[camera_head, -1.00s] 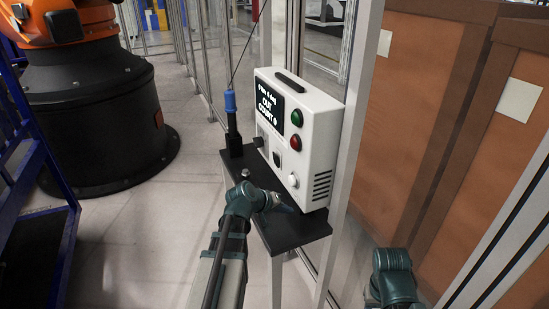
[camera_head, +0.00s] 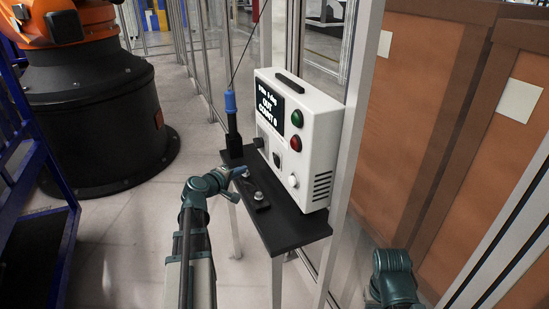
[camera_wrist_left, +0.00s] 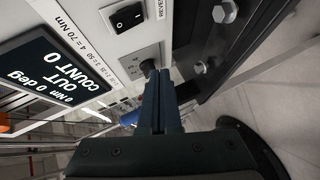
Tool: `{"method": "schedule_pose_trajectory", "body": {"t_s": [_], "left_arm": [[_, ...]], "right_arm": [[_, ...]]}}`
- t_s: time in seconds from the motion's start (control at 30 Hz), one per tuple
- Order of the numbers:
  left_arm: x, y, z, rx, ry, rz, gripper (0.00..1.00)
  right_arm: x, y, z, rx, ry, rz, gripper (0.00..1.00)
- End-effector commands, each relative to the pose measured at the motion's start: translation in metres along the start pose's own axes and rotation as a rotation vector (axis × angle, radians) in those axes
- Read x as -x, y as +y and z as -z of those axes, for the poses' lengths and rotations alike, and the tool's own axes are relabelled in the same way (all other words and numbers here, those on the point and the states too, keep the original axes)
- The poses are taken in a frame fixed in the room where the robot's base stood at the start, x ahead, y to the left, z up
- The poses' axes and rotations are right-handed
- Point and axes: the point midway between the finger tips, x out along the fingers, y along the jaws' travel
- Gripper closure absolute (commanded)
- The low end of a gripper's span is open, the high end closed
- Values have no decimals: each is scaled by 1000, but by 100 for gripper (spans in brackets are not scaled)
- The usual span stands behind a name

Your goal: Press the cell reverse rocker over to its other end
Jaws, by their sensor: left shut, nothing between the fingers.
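The cell reverse rocker (camera_wrist_left: 127,16) is a black switch in a dark frame on the white control box, beside a partly cut-off REVERSE label in the left wrist view. In the head view the rocker (camera_head: 277,159) is a small dark patch below the display. Which end is pressed in is too small to tell surely. My left gripper (camera_head: 243,172) is shut and empty, left of the box above the black shelf, apart from the rocker. Its closed fingers (camera_wrist_left: 158,78) point towards a small dark knob (camera_wrist_left: 148,66) in the wrist view.
The white box (camera_head: 325,130) has a display, green and red buttons and a pale knob (camera_head: 293,181). It stands on a narrow black shelf (camera_head: 290,232) with bolts. A blue-topped black tool (camera_head: 231,115) stands at its left. A metal post (camera_head: 357,110) rises at the right.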

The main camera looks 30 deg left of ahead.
Motion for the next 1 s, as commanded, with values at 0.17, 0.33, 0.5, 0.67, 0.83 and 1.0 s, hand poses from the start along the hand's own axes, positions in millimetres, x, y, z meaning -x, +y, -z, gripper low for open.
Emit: {"method": "schedule_pose_trajectory", "body": {"t_s": [0.17,0.33,0.5,0.67,0.83,1.0], "left_arm": [[-2,1,-1,-1,-2,1,100],[-11,9,-8,-3,-2,1,100],[-28,21,-20,-4,-4,1,100],[-42,31,-31,-3,-4,0,100],[-54,39,-39,-2,-3,1,100],[-60,44,-44,-3,-2,1,100]], "right_arm": [[0,0,0,0,0,0,50],[3,0,0,0,0,0,50],[7,1,0,0,0,0,50],[10,1,-1,0,0,0,50],[12,1,-1,0,0,0,50],[14,1,-1,0,0,0,50]]}}
